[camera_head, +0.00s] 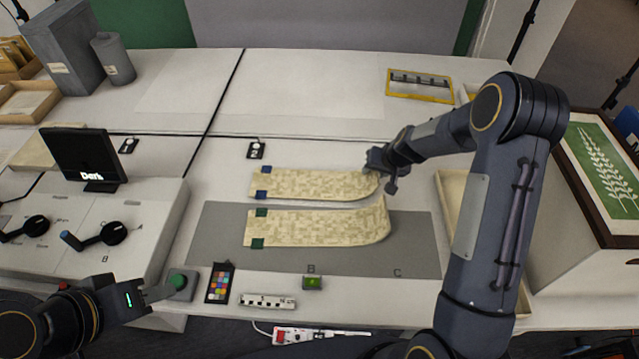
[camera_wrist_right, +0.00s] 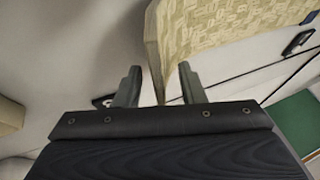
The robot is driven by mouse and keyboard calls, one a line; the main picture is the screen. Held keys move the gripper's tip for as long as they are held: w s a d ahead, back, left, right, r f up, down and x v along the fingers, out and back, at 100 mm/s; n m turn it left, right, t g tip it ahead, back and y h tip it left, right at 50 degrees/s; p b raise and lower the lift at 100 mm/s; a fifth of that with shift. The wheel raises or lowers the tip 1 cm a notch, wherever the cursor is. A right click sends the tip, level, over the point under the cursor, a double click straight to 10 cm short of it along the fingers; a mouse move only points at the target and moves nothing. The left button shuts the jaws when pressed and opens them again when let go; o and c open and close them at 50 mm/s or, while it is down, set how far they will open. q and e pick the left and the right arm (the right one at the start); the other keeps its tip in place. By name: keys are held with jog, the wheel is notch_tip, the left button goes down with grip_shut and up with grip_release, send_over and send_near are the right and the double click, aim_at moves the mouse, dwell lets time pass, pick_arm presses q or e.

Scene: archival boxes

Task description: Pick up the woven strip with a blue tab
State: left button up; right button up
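The woven strip with blue tabs (camera_head: 312,184) lies on the table, with two blue tabs at its left end. Its right end curls up beside my right gripper (camera_head: 380,172). In the right wrist view, the fingers of my right gripper (camera_wrist_right: 159,88) are apart, and a cream patterned strip (camera_wrist_right: 215,28) has its edge reaching down between them without visible contact on both sides. A second woven strip with green tabs (camera_head: 310,228) lies just in front, its right end also raised. My left gripper (camera_head: 165,290) is at the lower left, by a green button; its finger gap cannot be made out.
A grey mat (camera_head: 420,262) lies under the green-tabbed strip. A colour card (camera_head: 219,283), a small white block (camera_head: 267,302) and a green item (camera_head: 312,283) lie along the front. A yellow frame (camera_head: 420,86) is at the back. A framed leaf picture (camera_head: 605,170) stands right.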

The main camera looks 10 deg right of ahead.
jog(key=shift+f, duration=0.1)
dwell(0.3)
grip_shut()
